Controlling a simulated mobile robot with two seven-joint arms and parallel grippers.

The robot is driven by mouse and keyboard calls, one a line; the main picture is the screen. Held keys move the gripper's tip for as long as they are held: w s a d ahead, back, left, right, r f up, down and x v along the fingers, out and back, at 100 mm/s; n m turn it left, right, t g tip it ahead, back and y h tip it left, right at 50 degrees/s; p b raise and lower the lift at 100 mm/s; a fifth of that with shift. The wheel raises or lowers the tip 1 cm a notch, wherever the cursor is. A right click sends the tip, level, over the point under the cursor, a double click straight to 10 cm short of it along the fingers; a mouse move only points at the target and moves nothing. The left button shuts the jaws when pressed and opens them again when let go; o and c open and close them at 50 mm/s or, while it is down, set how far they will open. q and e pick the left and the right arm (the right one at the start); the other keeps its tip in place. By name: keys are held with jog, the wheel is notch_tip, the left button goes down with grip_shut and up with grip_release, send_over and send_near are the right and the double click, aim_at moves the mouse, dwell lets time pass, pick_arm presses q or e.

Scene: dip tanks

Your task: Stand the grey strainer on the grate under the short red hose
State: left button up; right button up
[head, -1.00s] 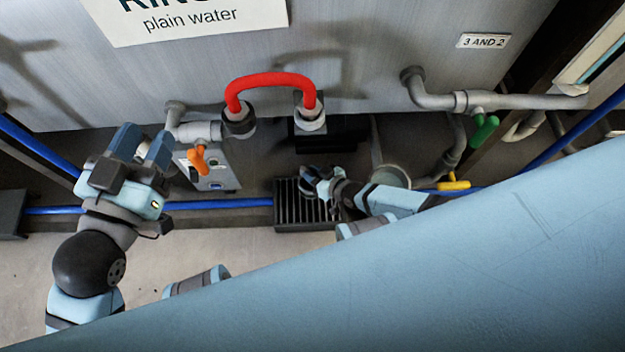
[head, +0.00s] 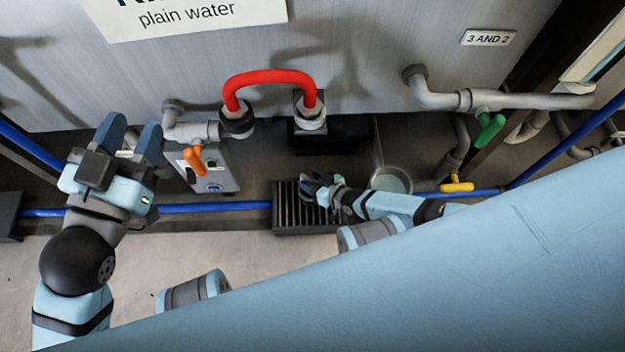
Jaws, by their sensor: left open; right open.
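The short red hose (head: 270,78) arches between two grey pipe ends on the tank front. The black slatted grate (head: 288,215) lies on the floor below it. A grey round vessel with a thin upright handle (head: 392,181), apparently the strainer, is right of the grate, partly behind my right forearm. My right gripper (head: 314,185) is open over the right part of the grate, apart from the vessel, with nothing seen in it. My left gripper (head: 131,138) is open and empty at the left, fingers pointing up at the tank.
An orange-handled valve (head: 195,158) is beside a grey box (head: 215,175) left of the grate. A green-handled valve (head: 489,131) and a yellow handle (head: 456,185) are at the right. Blue pipes (head: 220,206) run along the floor. My blue body hides the lower right.

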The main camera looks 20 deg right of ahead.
jog(key=shift+s+r, duration=0.1)
jog(key=shift+r, duration=0.15)
jog(key=p+v, duration=0.2)
jog(key=v, duration=0.1)
jog(key=shift+r, duration=0.15)
pick_arm(q)
jog(key=n+p, duration=0.1)
jog(key=s+d+f+n+g+p, duration=0.1)
jog(key=s+n+g+p, duration=0.1)
jog(key=shift+s+d+f+n+y, duration=0.15)
jog(key=shift+s+d+n+y, duration=0.15)
jog(key=shift+y, duration=0.1)
pick_arm(e)
jog(key=v, duration=0.8)
jog(key=shift+s+d, duration=0.25)
